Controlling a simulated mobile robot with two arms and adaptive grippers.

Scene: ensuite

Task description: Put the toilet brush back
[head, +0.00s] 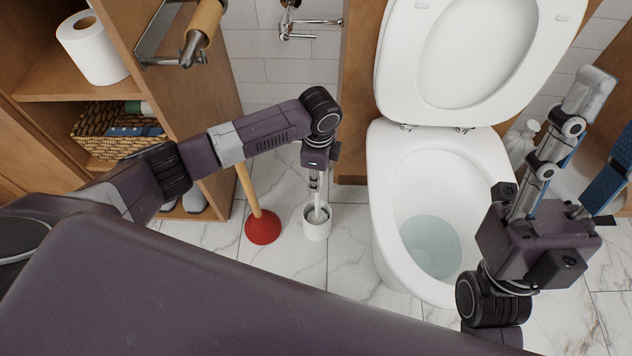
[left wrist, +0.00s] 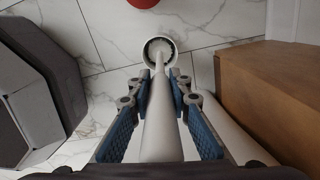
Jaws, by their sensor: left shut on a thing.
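The white toilet brush (left wrist: 160,125) is gripped by its handle in my left gripper (left wrist: 160,88), whose blue-padded fingers stand on both sides of it. In the head view this gripper (head: 316,182) points down above the white brush holder (head: 316,232) on the floor. The holder also shows in the left wrist view (left wrist: 147,57). The lower end of the brush is at the holder's round opening and appears to go inside. How deep it sits is hidden. My right gripper (head: 603,125) is at the right, fingers spread, with nothing seen between them.
A red plunger (head: 263,228) with a wooden handle stands just left of the holder. The toilet (head: 385,210), lid up, is close on the right. A wooden shelf unit (head: 185,105) with a paper roll (head: 92,58) and a basket (head: 100,130) is at the left.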

